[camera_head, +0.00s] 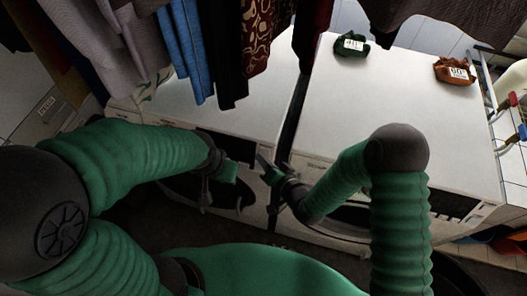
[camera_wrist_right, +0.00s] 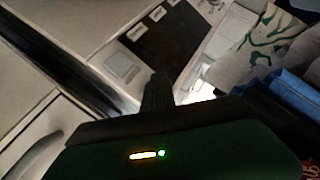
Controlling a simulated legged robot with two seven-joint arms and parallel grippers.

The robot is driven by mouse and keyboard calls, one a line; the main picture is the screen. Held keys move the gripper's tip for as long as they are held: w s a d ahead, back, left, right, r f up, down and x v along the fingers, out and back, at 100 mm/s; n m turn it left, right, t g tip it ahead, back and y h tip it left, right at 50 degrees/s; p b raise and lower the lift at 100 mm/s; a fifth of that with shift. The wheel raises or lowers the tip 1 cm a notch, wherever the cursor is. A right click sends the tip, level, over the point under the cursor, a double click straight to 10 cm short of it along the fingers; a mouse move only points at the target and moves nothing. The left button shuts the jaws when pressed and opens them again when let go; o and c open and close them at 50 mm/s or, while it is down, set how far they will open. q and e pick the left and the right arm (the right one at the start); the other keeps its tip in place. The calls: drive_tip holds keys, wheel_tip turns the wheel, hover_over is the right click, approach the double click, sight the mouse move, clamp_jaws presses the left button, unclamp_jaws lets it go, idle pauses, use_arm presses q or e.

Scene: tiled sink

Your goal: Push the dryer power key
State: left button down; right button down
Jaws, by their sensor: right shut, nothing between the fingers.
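Two white front-loading machines stand side by side in the head view, a left one (camera_head: 262,117) and a right one (camera_head: 345,105). I cannot tell which is the dryer. The left machine's front panel has a dark display (camera_wrist_right: 160,45) in the right wrist view, with a pale square key (camera_wrist_right: 122,67) beside it. My right gripper (camera_head: 266,171) is shut and empty in front of the left machine, near its right end. Its dark tip (camera_wrist_right: 157,92) appears just below the square key; contact cannot be told. My left gripper (camera_head: 226,176) is left of it; its jaw state is unclear.
Clothes (camera_head: 190,45) hang over the left machine. A green bundle (camera_head: 350,44) and a brown bundle (camera_head: 454,71) with labels lie on the right machine. A dark gap (camera_head: 292,108) separates the machines. A metal rack (camera_head: 490,90) stands at the right.

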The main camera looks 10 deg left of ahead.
use_arm(q)
drive_tip(key=shift+d, duration=0.15)
use_arm(e)
drive_tip(key=shift+d, duration=0.25)
drive_tip(key=shift+w+d, duration=0.1)
drive_tip(key=shift+w, duration=0.2)
use_arm(q)
drive_tip(key=shift+f, duration=0.15)
use_arm(e)
drive_tip(key=shift+w+a+f, duration=0.1)
drive_tip(key=shift+a, duration=0.15)
use_arm(q)
drive_tip(key=shift+d, duration=0.15)
use_arm(e)
drive_tip(key=shift+w+d, duration=0.1)
drive_tip(key=shift+s+d+r, duration=0.1)
drive_tip(key=shift+s+r, duration=0.1)
drive_tip(key=shift+s, duration=0.3)
use_arm(q)
drive_tip(key=shift+r, duration=0.2)
use_arm(e)
drive_tip(key=shift+s, duration=0.15)
